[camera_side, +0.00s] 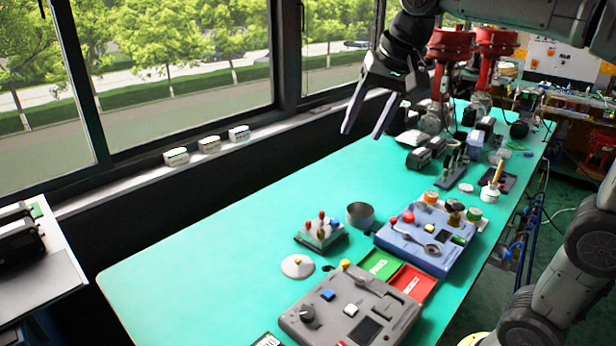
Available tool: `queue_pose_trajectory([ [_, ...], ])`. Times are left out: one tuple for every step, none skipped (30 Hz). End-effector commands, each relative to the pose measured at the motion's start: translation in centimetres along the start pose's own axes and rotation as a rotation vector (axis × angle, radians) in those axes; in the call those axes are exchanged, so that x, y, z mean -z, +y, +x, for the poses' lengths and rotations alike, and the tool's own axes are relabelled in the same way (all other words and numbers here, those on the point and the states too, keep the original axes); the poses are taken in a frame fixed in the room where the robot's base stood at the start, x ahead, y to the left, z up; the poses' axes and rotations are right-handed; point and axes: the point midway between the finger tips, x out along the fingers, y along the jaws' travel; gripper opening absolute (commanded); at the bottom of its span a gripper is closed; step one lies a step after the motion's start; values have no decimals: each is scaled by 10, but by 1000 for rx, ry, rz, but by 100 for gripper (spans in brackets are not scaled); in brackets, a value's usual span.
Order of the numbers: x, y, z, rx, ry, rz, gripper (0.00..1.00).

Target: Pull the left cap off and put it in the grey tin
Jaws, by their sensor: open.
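My gripper (362,133) is open and empty, high above the back of the green table, with its two fingers pointing down. The grey tin (360,214), a round open can, stands on the table below it. A blue-grey device (428,240) with several knobs and a spoon-like part lies to the right of the tin. I cannot tell for certain which part is the left cap.
A grey control box (350,308) lies in front, beside green (381,264) and red (413,283) trays. A white round lid (297,266) lies left of them. The table's left part is clear.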

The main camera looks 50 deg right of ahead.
Motion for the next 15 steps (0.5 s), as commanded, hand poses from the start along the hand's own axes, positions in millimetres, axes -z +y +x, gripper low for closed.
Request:
queue_pose_trajectory([
  [18,-10,11,-17,-14,39,57],
  [27,-16,16,-25,-20,62,57],
  [39,-22,25,-37,-29,91,57],
  [48,-26,31,-46,-36,112,57],
  [56,-30,38,-55,-42,134,57],
  [68,-35,49,-66,-50,160,57],
  [76,-39,57,-76,-57,179,57],
  [84,-42,66,-85,-64,197,57],
  [94,-45,79,-98,-73,221,57],
  [101,-47,89,-109,-80,237,57],
  [108,-49,100,-119,-87,254,57],
  [117,-51,114,-132,-96,273,57],
  [123,-52,126,-142,-103,288,57],
  [129,-52,138,-153,-111,301,57],
  [137,-52,155,-167,-121,316,57],
])
